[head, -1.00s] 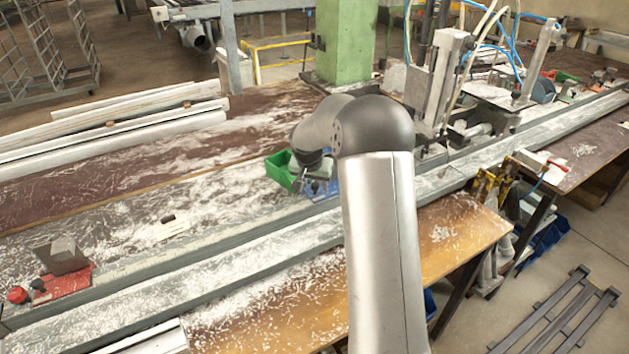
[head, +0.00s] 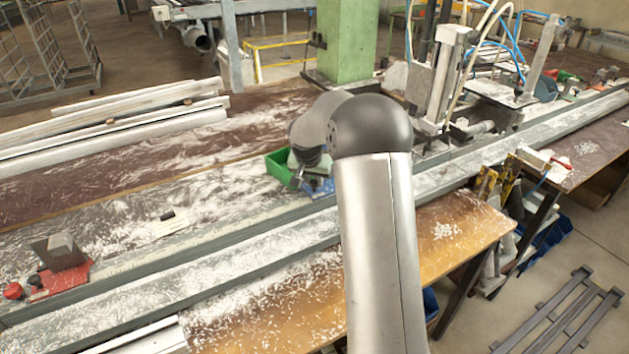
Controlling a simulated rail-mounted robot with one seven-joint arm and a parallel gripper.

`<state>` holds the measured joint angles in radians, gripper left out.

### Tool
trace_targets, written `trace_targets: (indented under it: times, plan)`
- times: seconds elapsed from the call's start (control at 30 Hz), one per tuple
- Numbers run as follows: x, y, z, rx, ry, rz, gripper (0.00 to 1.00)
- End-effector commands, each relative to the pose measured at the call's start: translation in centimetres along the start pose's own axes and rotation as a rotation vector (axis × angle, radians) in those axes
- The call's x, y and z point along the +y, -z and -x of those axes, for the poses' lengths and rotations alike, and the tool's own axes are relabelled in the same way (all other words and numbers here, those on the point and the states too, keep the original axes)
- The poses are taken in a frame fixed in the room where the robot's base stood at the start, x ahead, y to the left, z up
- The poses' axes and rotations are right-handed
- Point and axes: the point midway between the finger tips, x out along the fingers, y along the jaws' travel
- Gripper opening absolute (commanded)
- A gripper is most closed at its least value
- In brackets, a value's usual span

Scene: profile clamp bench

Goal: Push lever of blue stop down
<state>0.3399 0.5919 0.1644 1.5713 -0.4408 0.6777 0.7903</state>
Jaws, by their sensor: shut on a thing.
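The blue stop (head: 322,188) sits on the bench at the back edge of the long grey rail, just left of my arm's elbow. Only a small part of it shows, and its lever cannot be made out apart from the gripper. My gripper (head: 312,175) points down at the blue stop, right against it. My wrist and forearm hide most of the gripper, so its fingers are hardly visible; it appears shut on the stop's lever.
A green bin (head: 281,168) stands right beside the gripper. A red stop (head: 60,277) with a grey block is at the far left of the rail. A green pillar (head: 347,40) and an upright clamp machine (head: 440,80) stand behind. The bench left of the bin is mostly clear, with white shavings.

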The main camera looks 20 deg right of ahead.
Motion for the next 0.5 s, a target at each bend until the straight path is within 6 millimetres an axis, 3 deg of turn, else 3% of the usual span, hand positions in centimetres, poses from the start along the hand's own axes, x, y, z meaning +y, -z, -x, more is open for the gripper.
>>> trace_targets:
  times: [0.03,0.1,0.5]
  plan:
    - [0.01,0.01,0.03,0.000,0.000,0.000,0.29]
    - [0.02,0.02,0.03,0.000,0.000,0.000,0.44]
    - [-0.01,0.09,0.87,0.003,0.001,0.000,0.44]
